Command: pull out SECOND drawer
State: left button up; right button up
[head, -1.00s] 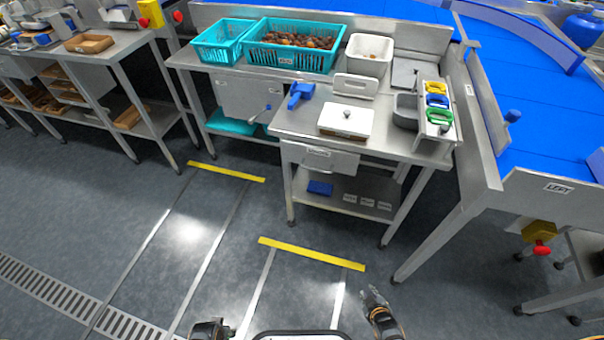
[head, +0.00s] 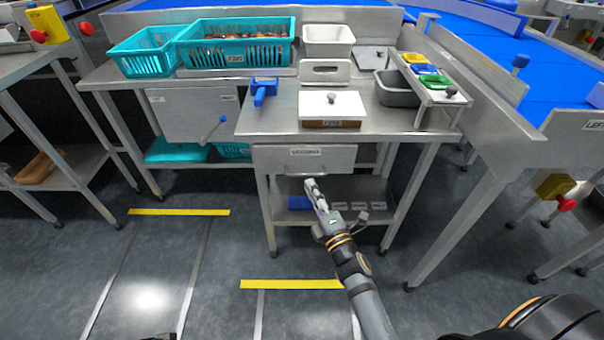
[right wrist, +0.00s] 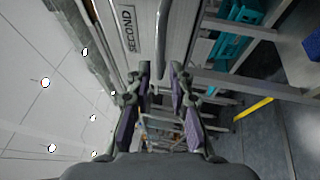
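The drawer marked SECOND (head: 324,160) sits under the right-hand steel table and looks shut. Its label also shows in the right wrist view (right wrist: 128,30). A bar handle (head: 290,176) runs along the lower part of the drawer front. My right gripper (head: 314,186) is just in front of the drawer, near the handle. In the right wrist view its two fingers (right wrist: 162,80) stand apart, with a grey bar reaching toward the gap between them. I cannot tell whether they touch it. Only a dark sliver, probably my left gripper, shows at the bottom edge of the head view.
On the table are a white-lidded box (head: 332,106), a blue tool (head: 264,90) and a grey bin (head: 396,90). Teal crates (head: 236,58) stand at the back left. A lower shelf (head: 378,215) lies below the drawer. Table legs flank it.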

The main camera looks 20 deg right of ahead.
aim_at(304, 175)
jog(key=x, duration=0.6)
jog(key=shift+c, duration=0.2)
grip_shut()
